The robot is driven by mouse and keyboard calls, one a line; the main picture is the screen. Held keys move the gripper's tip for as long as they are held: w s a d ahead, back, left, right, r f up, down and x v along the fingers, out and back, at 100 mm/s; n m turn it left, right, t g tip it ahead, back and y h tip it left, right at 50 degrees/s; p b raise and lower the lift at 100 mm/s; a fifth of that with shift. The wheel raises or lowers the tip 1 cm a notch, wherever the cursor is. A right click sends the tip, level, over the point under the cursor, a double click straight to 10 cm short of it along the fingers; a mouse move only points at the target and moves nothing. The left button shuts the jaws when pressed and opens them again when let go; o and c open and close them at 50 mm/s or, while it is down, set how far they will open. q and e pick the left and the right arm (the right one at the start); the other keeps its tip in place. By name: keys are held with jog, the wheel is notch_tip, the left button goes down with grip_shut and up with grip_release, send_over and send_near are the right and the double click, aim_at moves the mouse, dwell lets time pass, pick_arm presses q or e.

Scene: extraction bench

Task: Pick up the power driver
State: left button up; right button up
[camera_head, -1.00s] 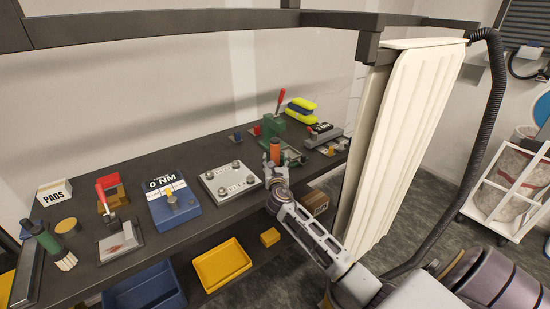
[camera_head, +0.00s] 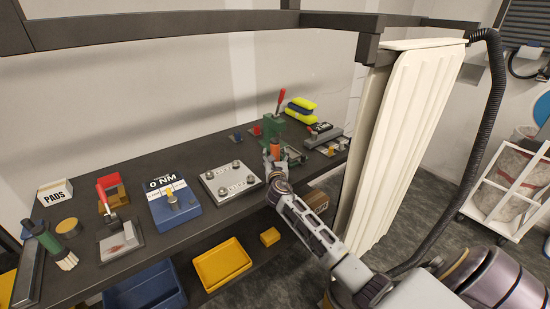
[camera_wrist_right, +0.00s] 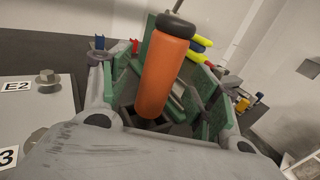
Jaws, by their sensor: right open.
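The power driver, an upright orange cylinder with a black cap, stands on the bench in the head view (camera_head: 275,150). My right gripper (camera_head: 271,164) is open at the driver's near side. In the right wrist view its grey fingers (camera_wrist_right: 165,110) lie to either side of the driver, with no clear grip on it. My left gripper is out of view.
A green press with a red lever (camera_head: 280,103) stands close behind the driver. A plate with bolts (camera_head: 231,182) and a blue torque tester (camera_head: 173,207) lie to the left. A cream panel (camera_head: 405,150) stands to the right. Yellow (camera_head: 222,266) and blue bins (camera_head: 145,291) sit below.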

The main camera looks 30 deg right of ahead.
aim_at(275, 139)
jog(key=shift+x, duration=1.8)
jog(key=shift+r, duration=0.1)
jog(key=c, duration=1.1)
jog(key=shift+r+p, duration=0.55)
jog(key=shift+r, duration=4.5)
